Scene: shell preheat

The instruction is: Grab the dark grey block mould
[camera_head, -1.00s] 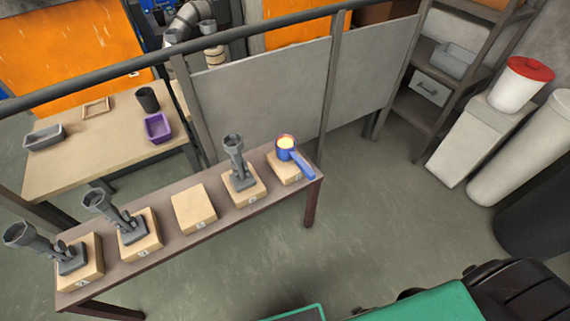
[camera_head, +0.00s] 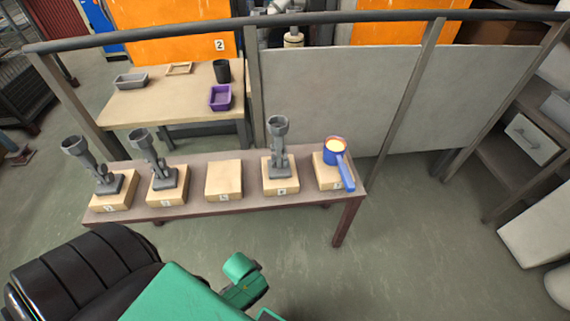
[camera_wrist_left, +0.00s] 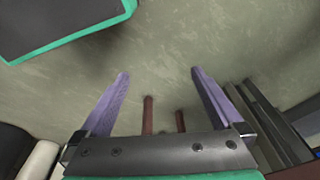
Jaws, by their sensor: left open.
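A grey, open, rectangular block-shaped mould (camera_head: 131,81) sits on the back table at the far left in the head view. It looks mid to dark grey and appears empty. A similar purple mould (camera_head: 220,97) stands on the same table to its right. My left gripper (camera_wrist_left: 158,72) is open and empty in the left wrist view, with two purple fingers apart above the floor. It is not near the grey mould. The gripper's fingers do not show in the head view. My right gripper is not in view.
A front bench (camera_head: 222,211) carries several wooden blocks with grey funnel-topped pieces and a blue ladle (camera_head: 335,150). It and a rail (camera_head: 200,28) lie before the back table (camera_head: 175,103). A black cup (camera_head: 222,71) and wooden frame (camera_head: 179,69) share that table. Floor (camera_head: 420,240) is clear right.

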